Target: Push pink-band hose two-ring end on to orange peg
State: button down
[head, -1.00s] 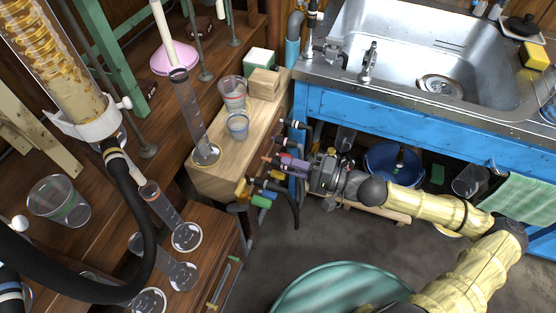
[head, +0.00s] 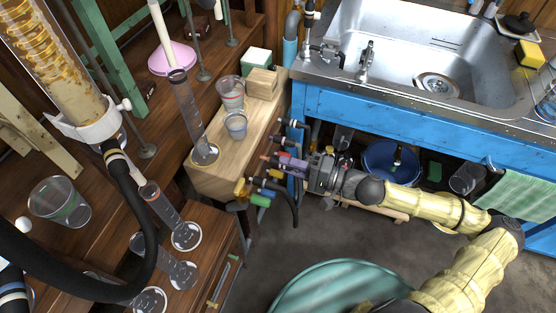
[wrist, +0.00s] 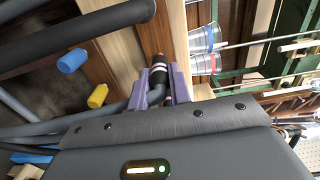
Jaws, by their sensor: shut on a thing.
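My gripper (head: 290,163) is shut, its purple fingers on either side of a black hose end (wrist: 157,77) with pale and pinkish bands. In the wrist view the hose bends back from the fingers. The held end points toward the wooden block's side. A small orange tip, the orange peg (wrist: 158,57), shows just beyond the hose mouth, and in the head view it shows left of the fingers (head: 265,157). The hose end and peg look lined up and very close. I cannot tell whether the hose is around the peg.
Blue (wrist: 72,60) and yellow (wrist: 98,95) pegs stick out nearby. A thick dark hose (wrist: 75,37) crosses the wrist view's upper left. Beakers (head: 236,124) and a glass cylinder (head: 190,115) stand on the wooden bench (head: 215,180). The blue sink cabinet (head: 400,115) is on the right.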

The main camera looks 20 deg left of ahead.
jog(key=shift+w+d, duration=0.15)
jog(key=shift+d, duration=0.05)
dwell(0.3)
jog(key=shift+a, duration=0.1)
jog(key=shift+a+p, duration=0.35)
jog(key=shift+p, duration=0.2)
jog(key=shift+a, duration=0.35)
jog(key=shift+p, duration=0.55)
dwell(0.5)
jog(key=shift+a, duration=0.3)
dwell(0.7)
